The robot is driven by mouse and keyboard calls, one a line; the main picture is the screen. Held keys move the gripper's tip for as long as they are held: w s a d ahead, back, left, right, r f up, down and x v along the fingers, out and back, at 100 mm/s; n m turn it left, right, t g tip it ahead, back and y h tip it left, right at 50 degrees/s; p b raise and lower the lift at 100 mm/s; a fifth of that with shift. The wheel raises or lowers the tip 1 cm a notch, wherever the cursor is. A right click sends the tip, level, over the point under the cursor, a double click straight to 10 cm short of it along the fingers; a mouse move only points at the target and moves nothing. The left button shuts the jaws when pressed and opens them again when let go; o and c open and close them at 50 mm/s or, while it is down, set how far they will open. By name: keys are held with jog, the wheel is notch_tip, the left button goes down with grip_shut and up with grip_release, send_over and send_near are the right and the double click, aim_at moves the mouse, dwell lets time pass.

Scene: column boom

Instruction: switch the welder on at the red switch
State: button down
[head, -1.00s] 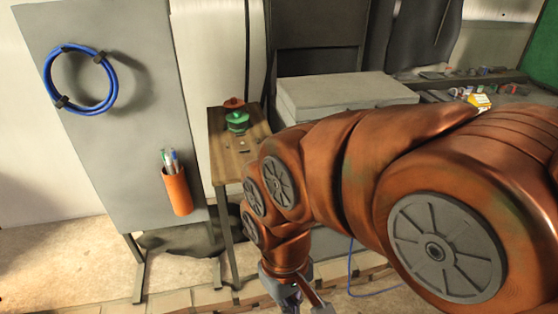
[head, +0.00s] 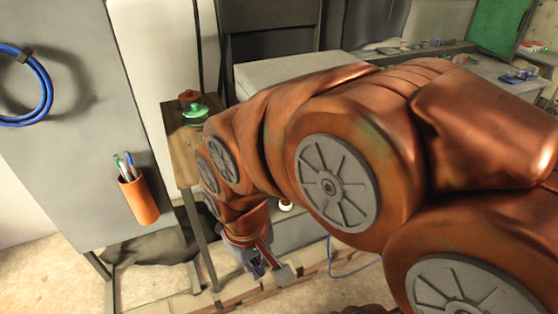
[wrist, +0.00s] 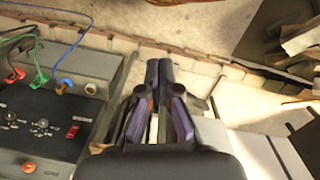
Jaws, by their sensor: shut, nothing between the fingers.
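The welder (wrist: 60,110) is a dark box with a grey top edge at the left of the wrist view. My gripper (wrist: 160,68) is shut and empty, to the right of the welder and apart from the switch in the picture. In the head view my gripper (head: 277,274) hangs low beneath my arm, near the brick edging. My arm hides most of what lies behind it there.
In the head view, a wooden stand (head: 180,140) and a grey board with an orange pen cup (head: 139,200) stand left of my arm.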

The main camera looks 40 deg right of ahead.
jog(key=w+d+f+m+t+h+b, duration=0.15)
jog(key=w+d+f+t+b, duration=0.25)
jog(key=w+d+f+b, duration=0.6)
jog(key=w+d+f+m+t+h+b, duration=0.1)
jog(key=w+d+f+t+h+b, duration=0.35)
jog(key=w+d, duration=0.75)
jog(key=d+f+t+b, duration=0.2)
jog(key=d+t+b, duration=0.3)
jog(key=b, duration=0.5)
jog(key=d+f+t+b, duration=0.3)
jog(key=d+t+b, duration=0.3)
jog(key=d+b, duration=0.3)
jog(key=shift+s+d+b, duration=0.25)
jog(key=shift+d+b, duration=0.05)
jog(key=shift+b, duration=0.15)
jog(key=shift+w+m, duration=0.1)
jog(key=shift+m, duration=0.15)
jog(key=b+x, duration=0.5)
jog(key=x, duration=0.9)
